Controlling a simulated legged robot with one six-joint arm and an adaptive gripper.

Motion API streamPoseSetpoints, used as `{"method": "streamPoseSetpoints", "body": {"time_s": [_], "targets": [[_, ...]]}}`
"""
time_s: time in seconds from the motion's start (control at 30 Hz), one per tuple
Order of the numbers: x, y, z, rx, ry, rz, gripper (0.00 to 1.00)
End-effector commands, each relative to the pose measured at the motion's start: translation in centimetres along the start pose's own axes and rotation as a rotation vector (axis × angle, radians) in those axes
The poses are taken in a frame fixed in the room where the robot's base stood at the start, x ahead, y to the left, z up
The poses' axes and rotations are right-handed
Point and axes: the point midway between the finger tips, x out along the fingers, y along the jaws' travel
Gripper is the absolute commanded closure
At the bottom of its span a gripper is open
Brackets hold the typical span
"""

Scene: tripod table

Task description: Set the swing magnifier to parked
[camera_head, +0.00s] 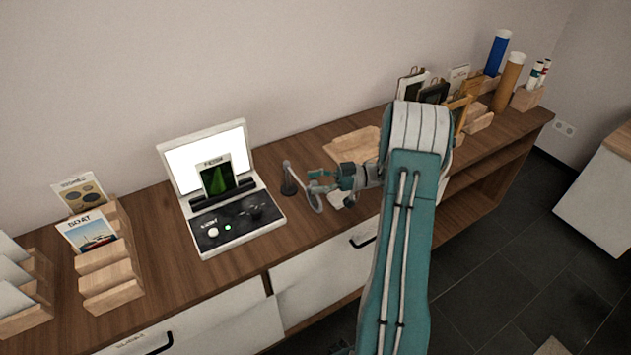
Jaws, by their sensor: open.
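The swing magnifier stands on the wooden counter, just right of the lit viewer. Its short dark post (289,183) is upright, and its pale ring-shaped head (313,197) reaches out to the right of the post, near the counter's front. My gripper (322,181) is open at the ring, its fingers pointing left. The fingers overlap the ring's upper right in the picture. I cannot tell whether they touch it. My teal and white arm hides part of the counter to the right.
The lit viewer (235,226) holds a green card (218,178). Wooden card racks (109,279) stand at the left. A wooden board (345,143) lies behind my gripper. Blue and orange tubes (508,80) and more holders stand at the far right. Drawers are below the counter (170,225).

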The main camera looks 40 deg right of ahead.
Motion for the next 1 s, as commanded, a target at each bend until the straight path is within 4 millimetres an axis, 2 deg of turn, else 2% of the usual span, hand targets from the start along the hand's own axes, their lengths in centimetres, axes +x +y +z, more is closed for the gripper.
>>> {"method": "streamPoseSetpoints", "body": {"time_s": [0.13, 0.23, 0.6, 0.7, 0.83, 1.0], "targets": [[-0.3, 0.0, 0.0, 0.0, 0.0, 0.0, 0.36], [-1.6, 0.0, 0.1, 0.0, 0.0, 0.002, 0.36], [-9.2, 0.2, 0.3, 0.002, 0.001, 0.003, 0.36], [-10.8, 0.3, 0.3, 0.001, 0.001, 0.002, 0.36], [-11.9, 0.3, 0.2, 0.002, 0.001, 0.001, 0.36], [-12.2, 0.2, 0.2, 0.002, 0.001, 0.0, 0.36]]}}
